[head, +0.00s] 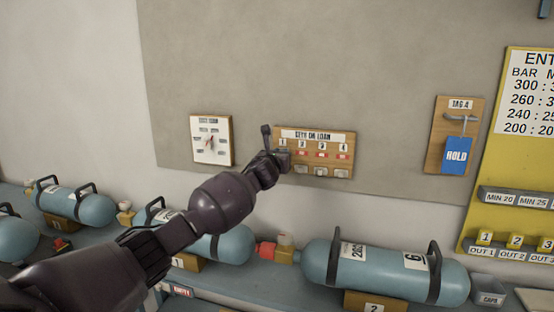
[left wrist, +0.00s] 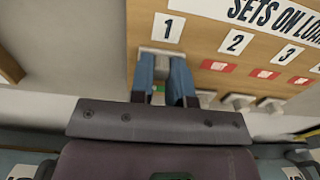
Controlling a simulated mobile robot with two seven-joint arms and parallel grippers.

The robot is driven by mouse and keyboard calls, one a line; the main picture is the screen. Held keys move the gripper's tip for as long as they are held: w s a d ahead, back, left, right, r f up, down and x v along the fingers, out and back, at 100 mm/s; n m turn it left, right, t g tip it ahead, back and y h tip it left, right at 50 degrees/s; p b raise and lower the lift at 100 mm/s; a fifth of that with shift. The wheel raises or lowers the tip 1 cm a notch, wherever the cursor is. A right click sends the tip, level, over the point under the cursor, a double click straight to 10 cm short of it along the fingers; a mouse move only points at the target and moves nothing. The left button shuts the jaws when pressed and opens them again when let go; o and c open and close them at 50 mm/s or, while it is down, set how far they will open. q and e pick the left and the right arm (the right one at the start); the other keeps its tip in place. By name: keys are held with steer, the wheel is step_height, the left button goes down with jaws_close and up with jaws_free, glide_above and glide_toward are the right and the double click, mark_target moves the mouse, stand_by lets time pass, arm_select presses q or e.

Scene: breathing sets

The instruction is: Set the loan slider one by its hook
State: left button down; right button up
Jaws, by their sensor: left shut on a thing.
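The wooden "SETS ON LOAN" board (head: 345,140) hangs on the grey wall panel, with numbered columns. My left gripper (head: 283,158) is at its left end, at column 1. In the left wrist view, the blue fingers of my left gripper (left wrist: 167,80) are shut on slider one (left wrist: 160,51), whose light grey top edge shows just under the number 1. Most of it is hidden by the fingers. A bit of green shows between the fingers below it. Columns 2, 3 and 4 show red marks (left wrist: 218,66), with pale sliders (left wrist: 238,102) beneath them.
A white dial board (head: 210,140) hangs left of the loan board. A wooden board (head: 440,130) with a hook and blue HOLD tag (head: 457,155) hangs to the right. Blue cylinders (head: 385,270) lie on the bench below. The wall between the boards is clear.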

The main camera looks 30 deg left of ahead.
arm_select(q)
steer(key=shift+r, duration=0.35)
steer(key=c, duration=1.4)
jaws_free()
steer(key=o, duration=0.3)
steer(key=shift+f, duration=0.1)
steer(key=shift+v, duration=5.4)
